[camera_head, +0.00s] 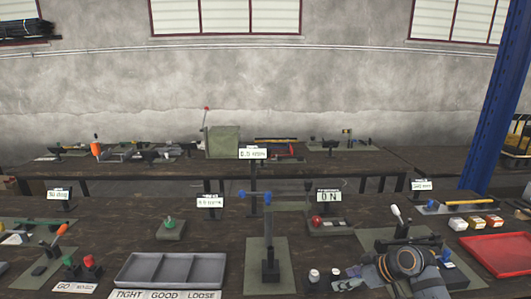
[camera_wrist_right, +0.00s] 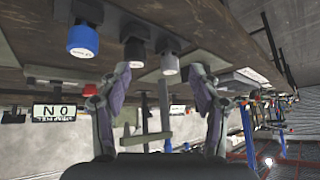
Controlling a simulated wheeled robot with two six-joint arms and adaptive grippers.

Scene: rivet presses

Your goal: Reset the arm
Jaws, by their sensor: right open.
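My right arm comes in from the lower right in the head view. Its gripper (camera_head: 352,279) points left, low over the front bench. In the right wrist view my right gripper (camera_wrist_right: 160,88) has its two fingers wide apart with nothing between them. That view is upside down. Two small dark bottles with pale tops, one white-topped (camera_wrist_right: 170,64) and one grey-topped (camera_wrist_right: 134,51), appear beyond the fingers, apart from them. A blue-capped bottle (camera_wrist_right: 82,41) is beside them. My left gripper is not in view.
A grey compartment tray (camera_head: 168,272) with a TIGHT GOOD LOOSE label lies left of centre. A press with a blue handle (camera_head: 267,225) stands mid-bench. A red tray (camera_head: 503,255) is at the right. A white-tipped lever (camera_head: 397,214) rises behind my right arm.

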